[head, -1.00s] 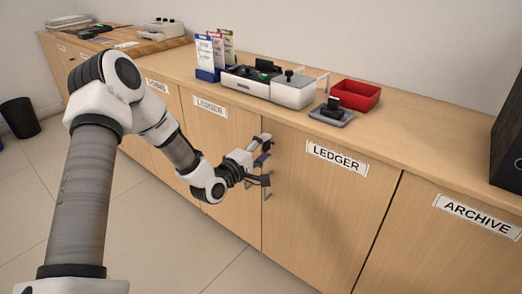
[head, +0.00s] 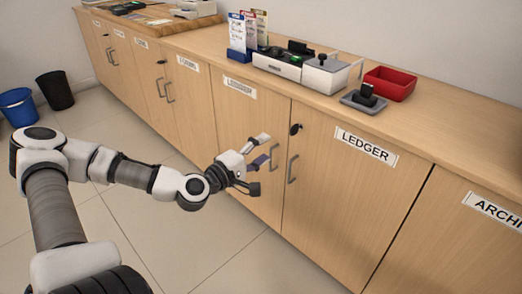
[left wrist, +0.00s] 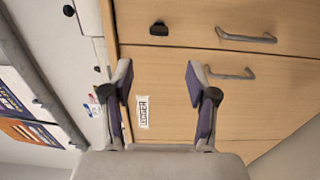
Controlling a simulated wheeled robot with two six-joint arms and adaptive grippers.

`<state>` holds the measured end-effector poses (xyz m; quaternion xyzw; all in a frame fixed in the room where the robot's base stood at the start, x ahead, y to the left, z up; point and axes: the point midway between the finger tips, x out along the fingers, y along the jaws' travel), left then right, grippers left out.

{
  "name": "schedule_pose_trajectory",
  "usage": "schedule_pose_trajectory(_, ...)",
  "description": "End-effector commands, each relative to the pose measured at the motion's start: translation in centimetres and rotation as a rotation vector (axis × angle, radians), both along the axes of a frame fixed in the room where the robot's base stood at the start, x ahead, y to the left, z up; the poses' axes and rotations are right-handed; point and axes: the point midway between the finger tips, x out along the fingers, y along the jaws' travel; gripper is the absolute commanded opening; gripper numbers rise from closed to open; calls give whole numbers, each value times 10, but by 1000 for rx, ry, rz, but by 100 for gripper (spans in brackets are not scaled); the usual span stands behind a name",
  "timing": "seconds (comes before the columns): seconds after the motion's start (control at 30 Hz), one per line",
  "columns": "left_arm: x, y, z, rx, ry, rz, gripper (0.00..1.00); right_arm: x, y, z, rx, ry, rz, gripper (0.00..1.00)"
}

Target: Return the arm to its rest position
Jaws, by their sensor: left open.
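My left gripper (head: 262,163) is open and empty, in front of the wooden cabinet doors under the counter. Its fingers overlap the left LEDGER door in the head view, just left of that door's handle (head: 273,157). The right LEDGER door (head: 335,195) carries its own handle (head: 292,168) and a dark lock (head: 296,129). Both doors look shut. In the left wrist view the two fingers (left wrist: 158,72) stand wide apart with nothing between them, and a LEDGER label (left wrist: 142,112) shows beyond. My right gripper is not in view.
The counter (head: 440,125) holds a red tray (head: 390,84), a small dark device on a grey pad (head: 366,99), a grey-white machine (head: 325,74) and leaflets (head: 237,32). A blue bin (head: 18,107) and black bin (head: 55,91) stand on the floor, left. Tiled floor beside my arm is clear.

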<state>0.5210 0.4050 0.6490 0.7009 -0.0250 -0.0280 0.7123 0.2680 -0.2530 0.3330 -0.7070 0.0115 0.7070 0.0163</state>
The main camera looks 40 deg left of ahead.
Motion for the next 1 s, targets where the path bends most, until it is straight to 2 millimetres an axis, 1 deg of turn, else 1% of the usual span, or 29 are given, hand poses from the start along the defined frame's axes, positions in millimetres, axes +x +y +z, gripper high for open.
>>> schedule_pose_trajectory(0.57, -1, -1, 0, 0, -3, -4, 58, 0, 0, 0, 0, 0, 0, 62)
schedule_pose_trajectory(0.63, -2, -1, -4, 0, 7, -4, 58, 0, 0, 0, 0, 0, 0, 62)
schedule_pose_trajectory(0.67, -3, -1, -9, 1, 19, -4, 58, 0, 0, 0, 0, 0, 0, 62)
schedule_pose_trajectory(0.77, -9, -10, -36, 72, 104, -45, 58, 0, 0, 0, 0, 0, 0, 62)
schedule_pose_trajectory(0.87, -17, -32, -74, 204, 233, -142, 58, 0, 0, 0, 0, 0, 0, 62)
schedule_pose_trajectory(0.9, -23, -43, -93, 259, 298, -191, 58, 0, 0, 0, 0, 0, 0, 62)
schedule_pose_trajectory(0.97, -35, -62, -124, 340, 406, -270, 58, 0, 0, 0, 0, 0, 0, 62)
schedule_pose_trajectory(1.0, -45, -74, -146, 396, 480, -328, 58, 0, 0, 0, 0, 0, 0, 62)
